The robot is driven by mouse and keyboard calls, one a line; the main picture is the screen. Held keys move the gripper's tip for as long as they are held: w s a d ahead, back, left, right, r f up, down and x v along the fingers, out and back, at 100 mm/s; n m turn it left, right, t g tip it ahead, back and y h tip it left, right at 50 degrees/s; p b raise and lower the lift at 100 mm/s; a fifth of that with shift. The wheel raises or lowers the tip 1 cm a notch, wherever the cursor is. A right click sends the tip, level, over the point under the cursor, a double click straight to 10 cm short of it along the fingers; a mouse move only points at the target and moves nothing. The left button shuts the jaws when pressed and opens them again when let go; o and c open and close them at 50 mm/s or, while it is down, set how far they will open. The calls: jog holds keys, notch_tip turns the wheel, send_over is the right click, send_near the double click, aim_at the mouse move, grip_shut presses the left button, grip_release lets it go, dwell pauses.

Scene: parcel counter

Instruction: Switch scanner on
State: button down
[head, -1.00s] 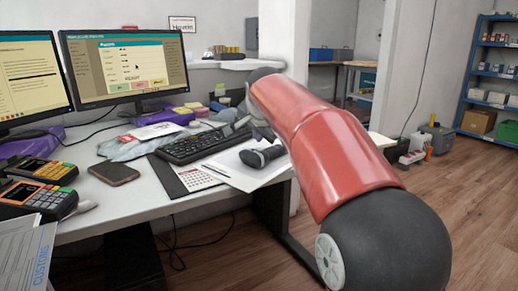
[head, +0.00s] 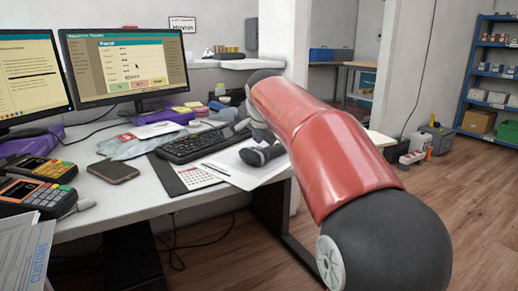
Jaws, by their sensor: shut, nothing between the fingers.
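A small black and grey device (head: 262,155), which looks like a hand scanner, lies on the white paper (head: 236,168) at the right end of the desk. Its right end is close to or behind my red arm, and no lit lamp or switch can be made out on it. My arm crosses the right half of the head view and hides part of the desk. Grey links of my arm show just above the device. My gripper's fingers cannot be seen; they are hidden behind the arm.
The white desk (head: 140,205) also holds a keyboard (head: 195,144), a phone (head: 113,171), card terminals (head: 37,195) and a monitor (head: 125,65) showing a window headed Parcel. Blue shelves (head: 490,75) stand far right.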

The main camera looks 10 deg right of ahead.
aim_at(259, 149)
jog(key=shift+f+b, duration=0.35)
jog(key=shift+f, duration=0.1)
dwell(0.6)
jog(key=shift+r+p, duration=0.85)
jog(key=shift+r, duration=0.05)
jog(key=shift+r, duration=0.1)
notch_tip(259, 149, up, 6)
jog(key=p, duration=0.5)
